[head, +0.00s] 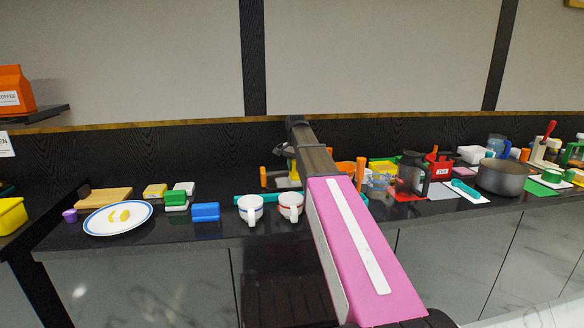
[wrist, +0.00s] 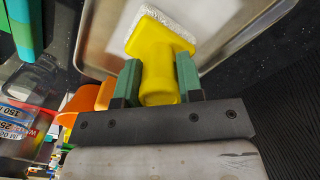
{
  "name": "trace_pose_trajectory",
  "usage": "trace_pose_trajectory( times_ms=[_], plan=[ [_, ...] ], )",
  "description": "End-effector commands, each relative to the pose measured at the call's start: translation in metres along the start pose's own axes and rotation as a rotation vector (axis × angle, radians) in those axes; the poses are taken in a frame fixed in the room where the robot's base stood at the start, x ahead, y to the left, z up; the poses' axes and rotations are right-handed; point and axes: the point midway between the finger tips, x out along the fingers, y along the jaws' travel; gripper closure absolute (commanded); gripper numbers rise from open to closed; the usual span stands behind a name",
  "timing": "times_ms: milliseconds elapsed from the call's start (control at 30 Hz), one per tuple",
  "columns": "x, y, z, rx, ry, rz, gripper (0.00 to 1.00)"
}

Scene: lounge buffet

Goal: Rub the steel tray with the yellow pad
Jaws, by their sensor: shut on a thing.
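The yellow pad (wrist: 158,62) has a yellow handle and body with a rough white face. My gripper (wrist: 159,80) is shut on its handle, with one green finger on each side, in the wrist view. The steel tray (wrist: 93,35) lies beyond the pad, its raised rim running along the left and lower right. The white face is over the tray's inside; I cannot tell whether it touches. In the head view, my arm hides most of this spot, and a bit of the yellow pad (head: 293,167) shows below my wrist.
Two white mugs (head: 250,208) stand at the counter's front edge, left of my arm. A blue block (head: 206,211) and a white plate (head: 90,221) are farther left. A dark jug (head: 411,175) and a pot (head: 502,180) stand right. Orange objects (wrist: 78,104) sit close beside my gripper.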

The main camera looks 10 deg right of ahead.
Motion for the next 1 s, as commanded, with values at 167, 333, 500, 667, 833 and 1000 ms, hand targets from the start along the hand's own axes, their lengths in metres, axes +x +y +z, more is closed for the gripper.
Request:
trace_pose_trajectory(
  times_ms=[167,333,500,667,833,1000],
  plan=[
    [-0.001,0.012,-0.012,0.002,0.000,0.000,1.00],
    [-0.001,0.015,-0.015,0.000,0.000,0.000,1.00],
    [-0.001,0.022,-0.022,0.001,0.000,0.000,1.00],
    [0.000,0.033,-0.033,0.002,0.000,0.000,1.00],
    [0.001,0.036,-0.035,0.000,0.000,0.000,1.00],
    [0.001,0.035,-0.035,0.000,0.000,0.001,1.00]
  ],
)
